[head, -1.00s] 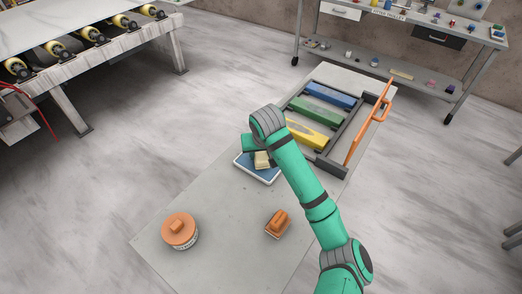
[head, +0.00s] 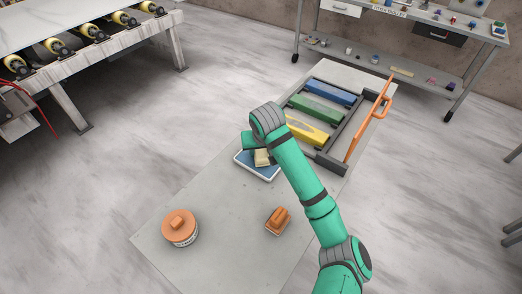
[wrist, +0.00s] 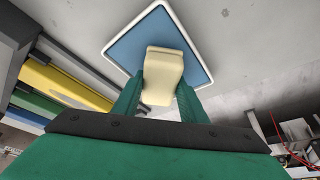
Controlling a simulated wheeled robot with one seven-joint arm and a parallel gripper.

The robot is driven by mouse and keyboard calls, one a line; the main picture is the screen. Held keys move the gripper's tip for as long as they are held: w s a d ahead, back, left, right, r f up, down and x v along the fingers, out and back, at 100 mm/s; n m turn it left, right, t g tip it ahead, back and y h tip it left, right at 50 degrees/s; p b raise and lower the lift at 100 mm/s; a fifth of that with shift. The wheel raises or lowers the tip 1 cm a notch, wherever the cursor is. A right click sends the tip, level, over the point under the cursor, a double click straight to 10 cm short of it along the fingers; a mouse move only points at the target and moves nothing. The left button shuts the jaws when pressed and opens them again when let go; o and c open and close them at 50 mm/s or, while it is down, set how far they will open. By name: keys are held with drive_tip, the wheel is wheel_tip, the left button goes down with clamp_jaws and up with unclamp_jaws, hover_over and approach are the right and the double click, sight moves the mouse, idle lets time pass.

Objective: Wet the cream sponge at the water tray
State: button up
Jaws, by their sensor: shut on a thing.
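The cream sponge (wrist: 162,75) is held between the two green fingers of my gripper (wrist: 158,98) in the wrist view. The sponge also shows in the head view (head: 262,158), over the water tray (head: 241,163). The tray has a white rim and a blue inside; in the wrist view the tray (wrist: 196,58) lies behind the sponge. I cannot tell whether the sponge touches the water. My arm hides part of the tray's right side in the head view.
A dark rack holds blue (head: 334,93), green (head: 316,109) and yellow (head: 308,132) blocks, with an orange bar (head: 367,121) along its right side. A round orange-lidded tub (head: 180,229) and a small orange-handled block (head: 278,221) stand on the near slab. Bare slab lies between them.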

sight(261, 150)
drive_tip(key=shift+f, duration=0.35)
idle(0.7)
drive_tip(key=shift+s+f, duration=0.1)
drive_tip(key=shift+f, duration=0.05)
idle(0.6)
drive_tip(key=shift+r, duration=3.6)
